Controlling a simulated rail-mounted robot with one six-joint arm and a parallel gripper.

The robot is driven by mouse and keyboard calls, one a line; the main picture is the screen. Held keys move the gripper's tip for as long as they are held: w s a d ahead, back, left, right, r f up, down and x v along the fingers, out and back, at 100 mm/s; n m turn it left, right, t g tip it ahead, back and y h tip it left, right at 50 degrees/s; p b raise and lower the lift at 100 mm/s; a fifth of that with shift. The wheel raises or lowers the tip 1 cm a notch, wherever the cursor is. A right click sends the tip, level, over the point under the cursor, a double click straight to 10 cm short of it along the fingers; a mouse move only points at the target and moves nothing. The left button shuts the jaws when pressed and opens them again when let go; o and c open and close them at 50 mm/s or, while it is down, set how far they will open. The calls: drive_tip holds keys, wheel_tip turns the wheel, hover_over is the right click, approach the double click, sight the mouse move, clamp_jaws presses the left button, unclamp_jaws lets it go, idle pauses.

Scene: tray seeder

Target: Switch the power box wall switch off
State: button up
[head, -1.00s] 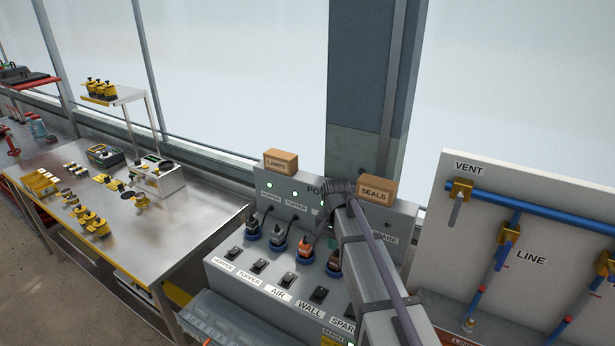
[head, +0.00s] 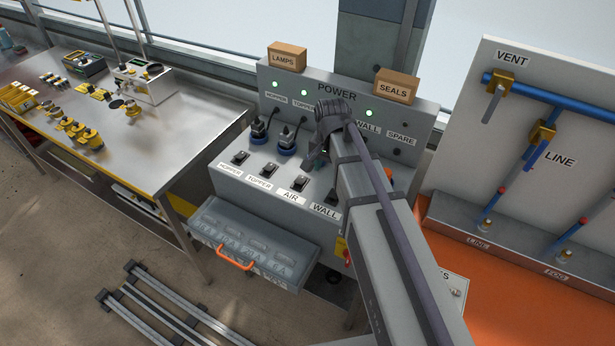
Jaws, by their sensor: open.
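The grey power box (head: 262,185) stands in the middle of the head view, with a sloping front and an upright POWER panel (head: 420,120) behind. The wall switch (head: 332,197) is a small dark rocker above the WALL label (head: 325,211); my arm partly covers it, and I cannot tell its position. The green lamp (head: 369,112) above the panel's WALL label is lit. My gripper (head: 314,158) is small, dark and partly hidden by my wrist. It appears above the box front, up and left of the wall switch, apart from it, open and with nothing visible in it.
The hopper (head: 239,158), topper (head: 268,170) and air (head: 297,183) switches sit left of the wall switch. Plugs with cords rise behind them. A LAMPS block (head: 287,57) and a SEALS block (head: 397,86) top the panel. A drawer (head: 255,243) sticks out below.

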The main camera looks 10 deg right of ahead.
sight(333, 196)
drive_tip(key=shift+o, duration=0.3)
drive_tip(key=shift+s+d+r+m, duration=0.3)
drive_tip(key=shift+s+d, duration=0.2)
drive_tip(key=shift+s, duration=0.1)
drive_tip(key=shift+s+d+r+m, duration=0.2)
drive_tip(key=shift+s+d+r, duration=0.05)
drive_tip(key=shift+s+d, duration=0.25)
wheel_tip(333, 196, down, 11)
drive_tip(key=b, duration=1.1)
drive_tip(key=shift+w+a+f, duration=0.1)
drive_tip(key=shift+a+f, duration=0.05)
